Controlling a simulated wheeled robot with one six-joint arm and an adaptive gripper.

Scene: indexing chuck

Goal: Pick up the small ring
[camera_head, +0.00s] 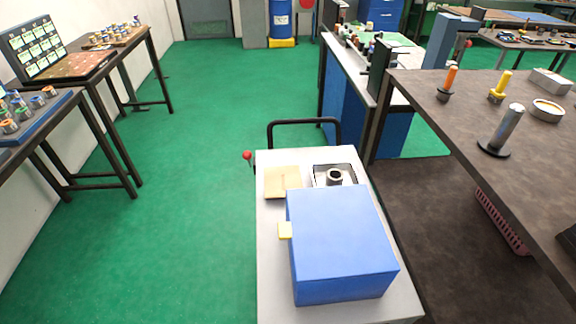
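I cannot tell for sure which piece is the small ring. A short dark hollow ring-shaped piece (335,177) stands in a shallow open tray (318,183) on the grey top in front of me. On the right table, an orange post (451,77) and a yellow post (503,82) each have a ring-like collar at the foot. A taller grey post (507,128) stands on a dark round base there. Several small ring-like parts with coloured tops (37,102) sit at the left edge. My gripper is not in view.
A blue box (340,240) and a tan block (281,182) are on the grey top. The right table (455,125) also holds a round tin (547,111) and a grey box (551,81). A blue-sided bench (338,95) stands ahead. Green floor (205,150) is clear at left.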

